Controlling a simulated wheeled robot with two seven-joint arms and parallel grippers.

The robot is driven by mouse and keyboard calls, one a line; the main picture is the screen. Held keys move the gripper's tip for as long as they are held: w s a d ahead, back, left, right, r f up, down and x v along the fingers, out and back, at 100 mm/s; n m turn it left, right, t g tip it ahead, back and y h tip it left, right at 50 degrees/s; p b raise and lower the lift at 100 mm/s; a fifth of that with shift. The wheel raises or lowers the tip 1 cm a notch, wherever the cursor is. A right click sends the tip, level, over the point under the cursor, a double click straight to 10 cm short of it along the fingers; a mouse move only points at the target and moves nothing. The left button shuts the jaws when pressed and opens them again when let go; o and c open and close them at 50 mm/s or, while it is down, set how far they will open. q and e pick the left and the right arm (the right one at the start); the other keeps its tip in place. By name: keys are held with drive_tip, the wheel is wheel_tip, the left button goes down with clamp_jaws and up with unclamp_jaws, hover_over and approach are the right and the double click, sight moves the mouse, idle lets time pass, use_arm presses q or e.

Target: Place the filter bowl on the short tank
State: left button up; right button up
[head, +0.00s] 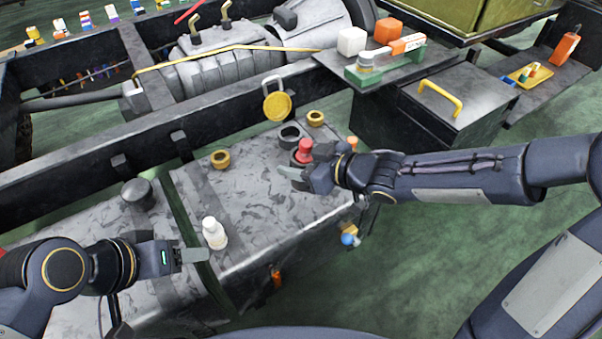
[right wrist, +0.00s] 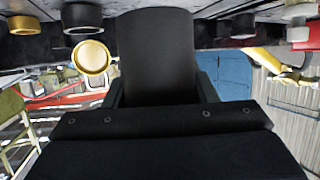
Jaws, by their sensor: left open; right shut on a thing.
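A white bottle-shaped piece (head: 214,234), which looks like the filter bowl, stands upright on the grey mottled tank top near its front left edge. My left gripper (head: 200,256) is open beside it, lower left, with nothing visible between the fingers. My right gripper (head: 292,174) is shut at a red knob-like piece (head: 304,148) over the right part of the tank top; the fingers hide its lower part. A dark gap splits the tank body into a left tank (head: 150,222) and a right tank (head: 255,200).
A black cap (head: 138,194) stands on the left tank. A frame rail (head: 100,165) runs behind. A toolbox (head: 455,100) stands at the right.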

drive_tip(key=w+f, duration=0.2)
drive_tip(key=shift+w+d+f+b, duration=0.1)
drive_tip(key=shift+d+f+b, duration=0.1)
drive_tip(key=shift+f+b, duration=0.2)
drive_tip(key=shift+w+f+b, duration=0.15)
drive_tip(key=shift+f+b, duration=0.7)
drive_tip(key=shift+f, duration=0.75)
drive_tip(key=shift+f, duration=0.15)
drive_tip(key=o, duration=1.1)
